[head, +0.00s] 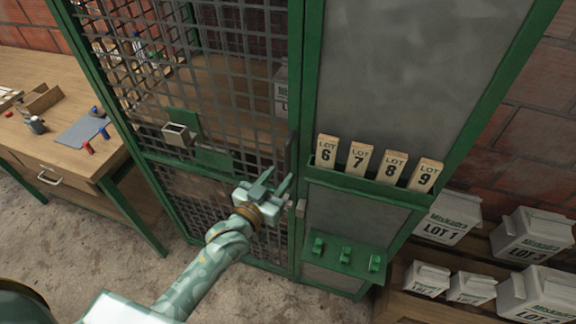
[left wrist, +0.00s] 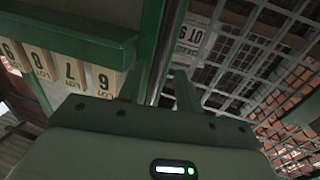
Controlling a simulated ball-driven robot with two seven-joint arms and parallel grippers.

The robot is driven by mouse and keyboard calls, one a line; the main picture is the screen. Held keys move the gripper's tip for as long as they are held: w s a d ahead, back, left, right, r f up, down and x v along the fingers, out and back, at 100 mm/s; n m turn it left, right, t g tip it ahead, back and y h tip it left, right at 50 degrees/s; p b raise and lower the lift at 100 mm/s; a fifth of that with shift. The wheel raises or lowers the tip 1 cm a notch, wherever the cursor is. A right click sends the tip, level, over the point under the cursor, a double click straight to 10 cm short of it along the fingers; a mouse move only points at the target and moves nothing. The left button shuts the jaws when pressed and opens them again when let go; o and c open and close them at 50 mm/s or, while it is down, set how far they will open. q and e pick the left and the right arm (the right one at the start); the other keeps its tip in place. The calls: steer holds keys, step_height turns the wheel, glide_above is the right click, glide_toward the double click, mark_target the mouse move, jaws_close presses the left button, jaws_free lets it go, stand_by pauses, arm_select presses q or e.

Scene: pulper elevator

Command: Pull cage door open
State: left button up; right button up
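The cage door (head: 215,90) is a green-framed panel of dark wire mesh, and it looks closed against the green post on its right. A dark upright bar, perhaps its handle (head: 289,155), shows near the door's right edge. My left gripper (head: 278,178) is in front of the door's lower right part, its two fingers apart and pointing up toward that bar. In the left wrist view the mesh (left wrist: 245,50) is on the right, and the fingers (left wrist: 158,88) stand apart with nothing clearly held between them. Whether they touch the door cannot be told. My right gripper is out of view.
Right of the door, a grey panel carries a green rack (head: 375,185) with LOT 6 to 9 tags and a ledge with green knobs (head: 345,255). White lot boxes (head: 445,218) stand on shelves at right. A wooden desk (head: 60,140) stands left. Bare floor lies in front.

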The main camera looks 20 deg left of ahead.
mark_target(285, 169)
arm_select(q)
steer(key=x, duration=0.4)
steer(key=shift+w+d+b, duration=0.1)
steer(key=shift+w+b, duration=0.2)
steer(key=shift+w, duration=0.1)
jaws_close()
steer(key=shift+s, duration=0.15)
